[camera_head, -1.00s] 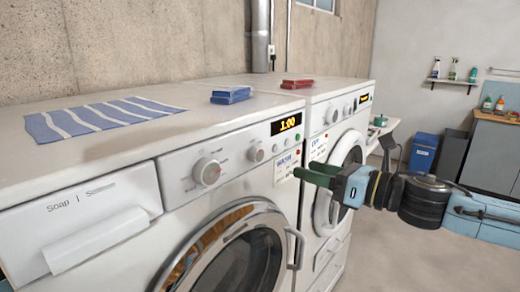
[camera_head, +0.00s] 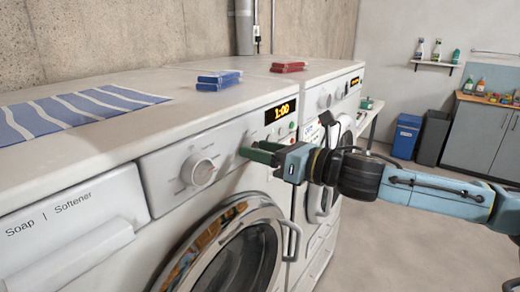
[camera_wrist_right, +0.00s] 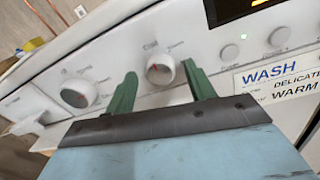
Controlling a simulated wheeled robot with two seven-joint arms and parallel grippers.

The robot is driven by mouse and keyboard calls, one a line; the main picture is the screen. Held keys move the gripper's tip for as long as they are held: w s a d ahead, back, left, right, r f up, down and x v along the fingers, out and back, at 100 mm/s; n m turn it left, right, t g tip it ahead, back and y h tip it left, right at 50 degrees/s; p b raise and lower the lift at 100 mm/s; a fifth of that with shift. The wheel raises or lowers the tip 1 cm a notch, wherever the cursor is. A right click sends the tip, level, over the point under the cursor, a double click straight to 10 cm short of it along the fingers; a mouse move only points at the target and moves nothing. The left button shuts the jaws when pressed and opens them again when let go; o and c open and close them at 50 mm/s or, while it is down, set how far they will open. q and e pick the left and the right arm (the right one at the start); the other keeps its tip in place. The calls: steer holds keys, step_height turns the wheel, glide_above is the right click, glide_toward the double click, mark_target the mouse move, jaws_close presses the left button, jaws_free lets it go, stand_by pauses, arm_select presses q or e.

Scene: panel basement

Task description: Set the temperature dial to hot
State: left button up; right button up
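The washer (camera_head: 90,245) stands at the left with two dials on its panel. The large white dial (camera_head: 198,170) is clear in the head view and also shows in the right wrist view (camera_wrist_right: 77,93). The right gripper is open there, one finger to each side of the dial; contact cannot be told. In the head view the fingers hide most of this dial. A label reading WASH, DELICATE, WARM (camera_wrist_right: 285,76) is beside it. My left gripper is out of view.
The orange display (camera_head: 281,112) reads 1:00. A striped cloth (camera_head: 75,112) and blue boxes (camera_head: 218,80) lie on the washer top. The dryer (camera_head: 325,72) stands beyond it. The washer door handle (camera_head: 292,240) sticks out below my right gripper. Open floor lies at the right.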

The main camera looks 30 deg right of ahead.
steer(key=c, duration=0.9)
steer(key=shift+m, duration=0.3)
steer(key=m+p, duration=0.2)
steer(key=m, duration=0.6)
steer(key=shift+t, duration=0.3)
steer(key=m+p, duration=0.3)
steer(key=m, duration=0.3)
steer(key=shift+r, duration=0.1)
steer(key=m+p, duration=0.4)
steer(key=m, duration=0.1)
steer(key=shift+t+h, duration=0.3)
steer(key=shift+h, duration=0.1)
steer(key=shift+m+p, duration=0.4)
steer(key=shift+m, duration=0.2)
